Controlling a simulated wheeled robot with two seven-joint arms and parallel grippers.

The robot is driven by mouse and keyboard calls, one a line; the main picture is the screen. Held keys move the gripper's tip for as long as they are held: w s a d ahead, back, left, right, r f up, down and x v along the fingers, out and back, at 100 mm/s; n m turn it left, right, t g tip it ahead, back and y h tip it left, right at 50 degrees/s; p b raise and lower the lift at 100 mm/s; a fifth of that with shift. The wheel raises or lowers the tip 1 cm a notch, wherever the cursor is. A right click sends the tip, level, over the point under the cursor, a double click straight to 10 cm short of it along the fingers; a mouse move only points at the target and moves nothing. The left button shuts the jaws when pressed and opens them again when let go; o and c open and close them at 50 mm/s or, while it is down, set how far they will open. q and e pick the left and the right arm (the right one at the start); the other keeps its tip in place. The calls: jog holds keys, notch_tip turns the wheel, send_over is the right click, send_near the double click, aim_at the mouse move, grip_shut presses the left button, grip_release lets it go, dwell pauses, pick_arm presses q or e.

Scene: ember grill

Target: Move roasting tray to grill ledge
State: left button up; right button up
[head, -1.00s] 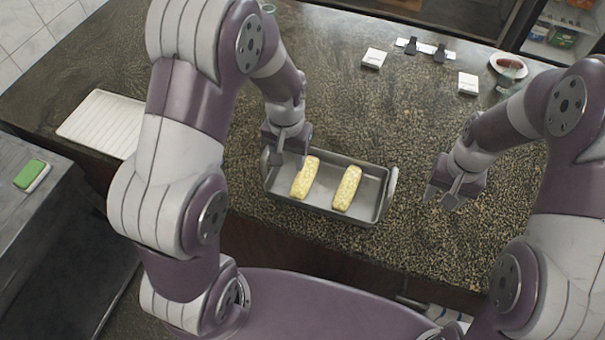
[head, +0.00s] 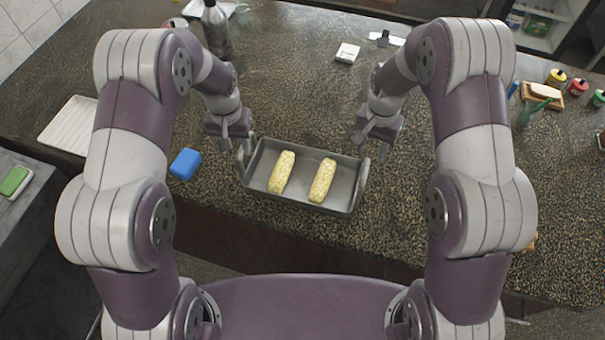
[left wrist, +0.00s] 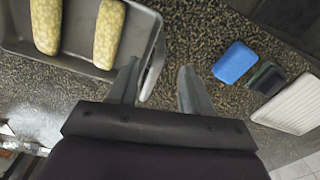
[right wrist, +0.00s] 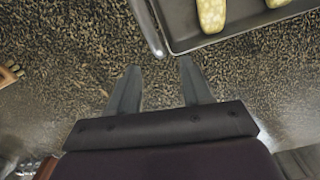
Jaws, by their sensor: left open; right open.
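The grey roasting tray (head: 303,200) sits on the speckled counter with two yellow corn cobs (head: 283,173) (head: 322,181) in it. A pale handle stands at each short end, left (head: 240,166) and right (head: 361,182). My left gripper (head: 236,146) is open above the tray's left end; in the left wrist view its fingers (left wrist: 158,85) are apart, with the tray's handle (left wrist: 153,72) near one finger. My right gripper (head: 370,142) is open near the tray's back right corner; the right wrist view shows its empty fingers (right wrist: 157,80) beside the tray's handle (right wrist: 148,28). Neither grips the tray.
A blue block (head: 185,163) lies left of the tray. A white ribbed tray (head: 70,126) is at the far left. A dark bottle (head: 216,30) stands at the back. Small jars (head: 577,87) and a wooden holder (head: 542,91) are at the right. Counter behind the tray is mostly clear.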

aim_at(239, 160)
pick_arm(q)
notch_tip(239, 160, down, 10)
jog(key=shift+r, duration=0.1)
pick_arm(e)
notch_tip(239, 160, down, 10)
jog(key=shift+r, duration=0.1)
pick_arm(q)
grip_shut()
pick_arm(e)
grip_shut()
